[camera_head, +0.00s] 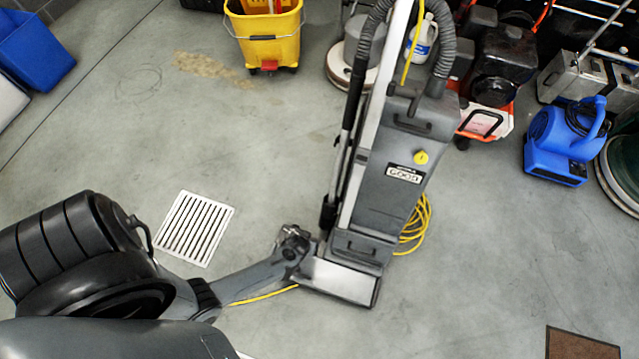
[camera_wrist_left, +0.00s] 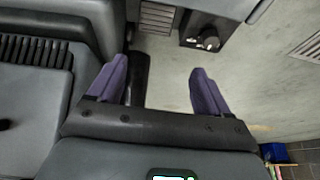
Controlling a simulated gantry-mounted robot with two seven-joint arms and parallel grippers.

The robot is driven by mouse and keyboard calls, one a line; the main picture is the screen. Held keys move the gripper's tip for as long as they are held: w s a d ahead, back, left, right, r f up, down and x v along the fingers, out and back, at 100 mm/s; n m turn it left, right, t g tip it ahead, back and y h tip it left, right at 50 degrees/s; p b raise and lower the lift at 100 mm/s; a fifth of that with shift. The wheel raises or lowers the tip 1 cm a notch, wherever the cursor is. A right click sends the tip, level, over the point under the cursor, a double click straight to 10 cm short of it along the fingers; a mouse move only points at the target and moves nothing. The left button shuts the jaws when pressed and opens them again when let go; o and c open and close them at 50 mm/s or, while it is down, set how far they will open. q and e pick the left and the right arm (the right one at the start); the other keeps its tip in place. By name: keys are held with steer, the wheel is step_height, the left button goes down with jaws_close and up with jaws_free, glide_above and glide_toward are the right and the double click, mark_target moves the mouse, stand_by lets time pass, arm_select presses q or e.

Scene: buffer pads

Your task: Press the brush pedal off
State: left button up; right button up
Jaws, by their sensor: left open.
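The grey upright floor machine (camera_head: 392,170) stands in the middle of the head view. Its low metal-fronted base (camera_head: 340,281) rests on the floor. My left arm reaches in from the left, and my left gripper (camera_head: 293,246) is beside the machine just above the base's left end. In the left wrist view my left gripper (camera_wrist_left: 155,85) is open, its two purple fingers apart with nothing held. A small dark knob-like part (camera_wrist_left: 208,39) is ahead of the right finger. A black tube (camera_wrist_left: 138,76) is beside the left finger. I cannot clearly make out the brush pedal. My right gripper is not in view.
A yellow cord (camera_head: 420,228) is coiled behind the machine. A white floor drain (camera_head: 195,228) is to the left. A yellow mop bucket (camera_head: 266,35) and a blue blower (camera_head: 563,140) stand farther back. The floor at right front is clear up to a brown mat (camera_head: 580,345).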

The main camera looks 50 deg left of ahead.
arm_select(q)
steer(key=b+x, duration=0.3)
steer(key=x, duration=0.1)
steer(key=d+b+x, duration=0.1)
steer(key=b+x, duration=0.2)
steer(key=x, duration=0.1)
steer(key=b+x, duration=0.4)
steer(key=shift+d+f, duration=0.15)
steer(key=shift+f, duration=0.25)
steer(key=shift+w+a+f+b, duration=0.2)
steer(key=shift+w+f+b, duration=0.05)
steer(key=shift+f+b, duration=0.35)
steer(key=shift+f, duration=0.3)
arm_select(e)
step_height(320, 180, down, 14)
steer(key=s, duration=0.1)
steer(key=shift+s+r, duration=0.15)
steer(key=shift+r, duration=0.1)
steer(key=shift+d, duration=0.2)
